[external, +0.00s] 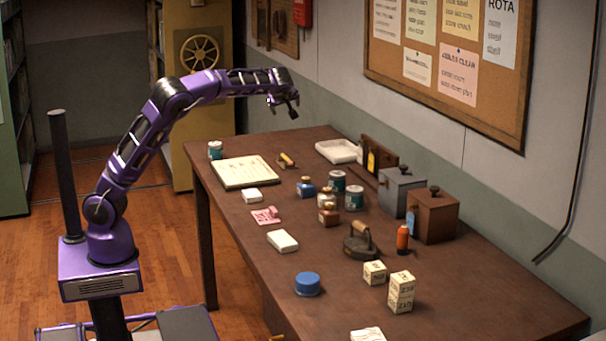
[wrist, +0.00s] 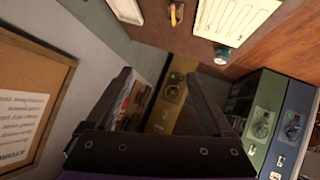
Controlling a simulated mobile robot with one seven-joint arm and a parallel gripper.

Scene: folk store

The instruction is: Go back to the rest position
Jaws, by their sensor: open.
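My purple arm reaches out over the far end of the brown table (external: 350,285). My gripper (external: 283,104) hangs in the air above the table, well clear of everything on it. In the wrist view my gripper (wrist: 165,90) shows two dark fingers spread wide apart with nothing between them. Beyond the fingers are the wall and cabinets.
A notice board (external: 450,60) hangs on the right wall. Cabinets stand behind. The air around my arm is free.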

